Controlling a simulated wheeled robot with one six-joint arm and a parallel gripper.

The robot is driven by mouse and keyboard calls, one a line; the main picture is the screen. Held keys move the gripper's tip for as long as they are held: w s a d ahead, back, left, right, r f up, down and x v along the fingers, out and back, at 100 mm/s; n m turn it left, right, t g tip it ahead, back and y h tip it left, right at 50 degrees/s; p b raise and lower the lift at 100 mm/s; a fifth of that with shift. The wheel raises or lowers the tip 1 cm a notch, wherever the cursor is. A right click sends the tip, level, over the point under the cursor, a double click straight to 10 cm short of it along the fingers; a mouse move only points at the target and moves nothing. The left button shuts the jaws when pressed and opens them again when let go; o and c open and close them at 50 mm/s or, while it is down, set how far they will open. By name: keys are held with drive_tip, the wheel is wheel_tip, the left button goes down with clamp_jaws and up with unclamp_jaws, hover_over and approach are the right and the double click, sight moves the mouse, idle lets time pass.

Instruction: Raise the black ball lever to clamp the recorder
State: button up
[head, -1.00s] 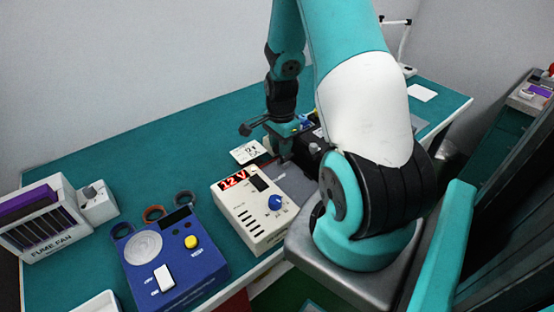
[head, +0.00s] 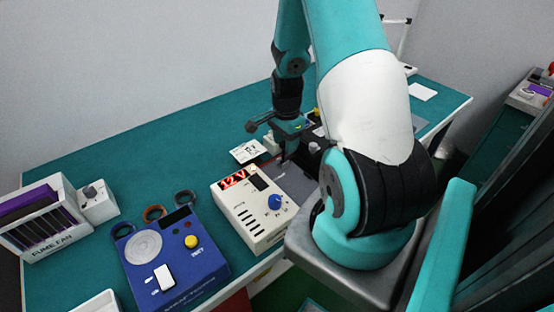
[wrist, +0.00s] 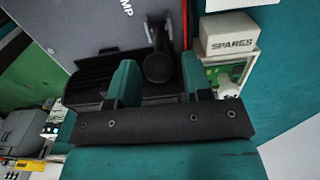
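The black ball lever (wrist: 158,68) shows in the wrist view, with its stem running up the picture over a grey panel (wrist: 85,25) lettered "MP". My gripper (wrist: 159,60) is open, one teal finger on each side of the ball, with gaps showing. Whether the fingers are level with the ball is hard to tell. A dark ribbed block (wrist: 95,72) lies left of the ball, partly behind the left finger; I cannot tell if it is the recorder. In the head view my gripper (head: 287,150) is low over the bench fixture, and my arm hides much of it.
A white "SPARES" box (wrist: 228,36) stands close to the right finger. In the head view a cream 12 V unit (head: 248,212) sits in front of my gripper, with a blue device (head: 172,258) and fume fan (head: 48,218) further left. The back of the teal bench is clear.

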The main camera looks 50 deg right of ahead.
wheel_tip(320, 180, up, 9)
drive_tip(key=p, duration=0.7)
drive_tip(key=shift+a+r+p, duration=0.1)
drive_tip(key=shift+p, duration=0.2)
idle(0.6)
